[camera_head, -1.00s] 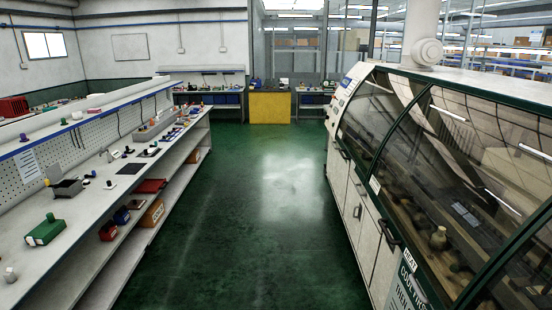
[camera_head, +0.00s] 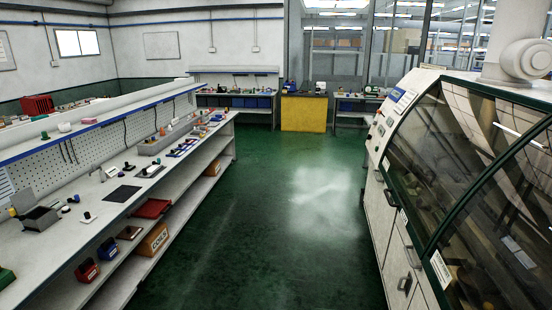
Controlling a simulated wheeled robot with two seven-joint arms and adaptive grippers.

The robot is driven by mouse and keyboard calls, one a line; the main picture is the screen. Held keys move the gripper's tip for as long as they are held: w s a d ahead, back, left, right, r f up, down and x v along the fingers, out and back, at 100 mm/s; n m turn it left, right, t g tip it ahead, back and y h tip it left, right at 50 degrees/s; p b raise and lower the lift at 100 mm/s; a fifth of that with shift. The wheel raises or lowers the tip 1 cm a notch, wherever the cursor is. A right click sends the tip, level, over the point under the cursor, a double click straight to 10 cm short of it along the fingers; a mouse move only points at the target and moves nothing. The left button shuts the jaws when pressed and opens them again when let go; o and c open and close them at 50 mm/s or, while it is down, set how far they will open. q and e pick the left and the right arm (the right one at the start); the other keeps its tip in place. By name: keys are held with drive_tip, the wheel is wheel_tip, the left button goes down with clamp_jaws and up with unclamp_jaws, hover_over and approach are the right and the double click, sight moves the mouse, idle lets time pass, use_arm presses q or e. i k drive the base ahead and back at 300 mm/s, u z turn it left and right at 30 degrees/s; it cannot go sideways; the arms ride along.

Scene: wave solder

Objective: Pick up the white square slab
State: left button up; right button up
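I cannot make out a white square slab with certainty. A small white block (camera_head: 64,127) lies on the upper ledge of the left workbench (camera_head: 30,258), too small to tell its shape. Another small white and black item (camera_head: 87,217) lies on the bench top, near a dark square mat (camera_head: 122,193). Neither of my grippers shows in the head view.
A green floor aisle (camera_head: 240,230) runs clear between the left bench and the large solder machine (camera_head: 424,135) on the right. A yellow cabinet (camera_head: 304,112) stands at the far end. Red bins (camera_head: 88,270) and an orange box (camera_head: 153,239) sit on the lower shelf.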

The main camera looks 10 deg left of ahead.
sight(89, 218)
drive_tip(key=u, duration=0.3)
drive_tip(key=i, duration=1.9)
drive_tip(key=u, duration=1.25)
drive_tip(key=i, duration=2.05)
drive_tip(key=u, duration=0.75)
